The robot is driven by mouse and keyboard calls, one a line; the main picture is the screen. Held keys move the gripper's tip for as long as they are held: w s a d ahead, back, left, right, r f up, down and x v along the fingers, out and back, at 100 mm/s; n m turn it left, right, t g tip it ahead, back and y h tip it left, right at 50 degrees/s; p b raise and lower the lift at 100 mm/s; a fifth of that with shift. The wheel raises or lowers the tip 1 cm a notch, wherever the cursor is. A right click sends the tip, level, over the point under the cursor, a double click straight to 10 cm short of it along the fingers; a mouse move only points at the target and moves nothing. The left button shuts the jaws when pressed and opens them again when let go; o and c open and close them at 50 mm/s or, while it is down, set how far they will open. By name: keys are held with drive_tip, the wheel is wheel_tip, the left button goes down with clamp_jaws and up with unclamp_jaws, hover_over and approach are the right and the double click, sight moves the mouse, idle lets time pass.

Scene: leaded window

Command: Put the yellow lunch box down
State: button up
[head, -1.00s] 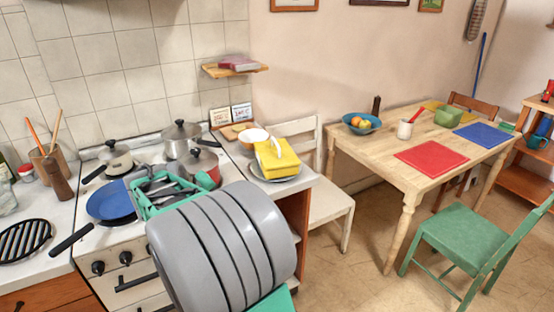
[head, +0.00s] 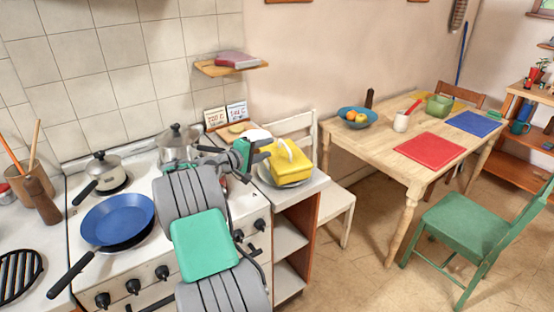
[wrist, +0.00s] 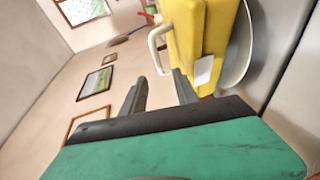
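The yellow lunch box (head: 291,166), with a white handle on top, rests on a grey plate (head: 267,178) at the right end of the counter. In the wrist view the lunch box (wrist: 203,40) fills the upper middle, with the plate (wrist: 236,62) beside it. My gripper (head: 266,150) is just left of the lunch box, its fingers pointing at it. In the wrist view my gripper (wrist: 159,84) has its two dark fingers apart, with the handle's near end at or just beyond the gap. I cannot tell whether they touch the lunch box.
The stove left of the counter holds a blue pan (head: 117,219) and pots. A small shelf (head: 232,68) hangs above. A white chair (head: 335,205) stands right of the counter, then a wooden table (head: 380,160) with a red mat (head: 429,148). Floor is open in front.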

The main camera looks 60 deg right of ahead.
sight(283, 144)
drive_tip(key=p+x, duration=0.1)
drive_tip(key=x, duration=0.2)
drive_tip(key=s+x, duration=0.1)
drive_tip(key=x, duration=0.3)
drive_tip(key=shift+s+r+p, duration=0.1)
drive_tip(key=shift+p, duration=0.25)
drive_tip(key=shift+a, duration=0.1)
clamp_jaws()
idle(0.7)
